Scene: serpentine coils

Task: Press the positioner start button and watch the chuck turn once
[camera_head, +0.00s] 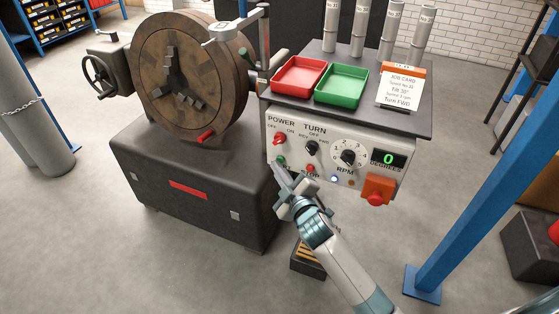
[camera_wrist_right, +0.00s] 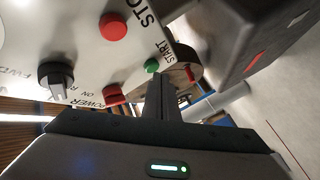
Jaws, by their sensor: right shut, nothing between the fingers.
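The green START button (camera_head: 281,160) is at the lower left of the white control panel (camera_head: 297,152). It also shows in the right wrist view (camera_wrist_right: 152,66), just beyond my fingertips. My right gripper (camera_head: 277,170) is shut and empty, its tips close in front of the button. I cannot tell whether they touch it. The round brown chuck (camera_head: 160,98) with dark jaws stands upright on the left, a red marker (camera_head: 206,136) at its lower right rim. The display (camera_head: 388,159) reads a green 0 degrees. My left gripper is not in view.
The red STOP button (camera_head: 310,168) is close right of my gripper; the red power switch (camera_head: 279,138) is above it. The TURN knob (camera_head: 312,147), RPM knob (camera_head: 348,157) and red emergency stop (camera_head: 377,198) share the panel. A blue post (camera_head: 470,165) stands to the right.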

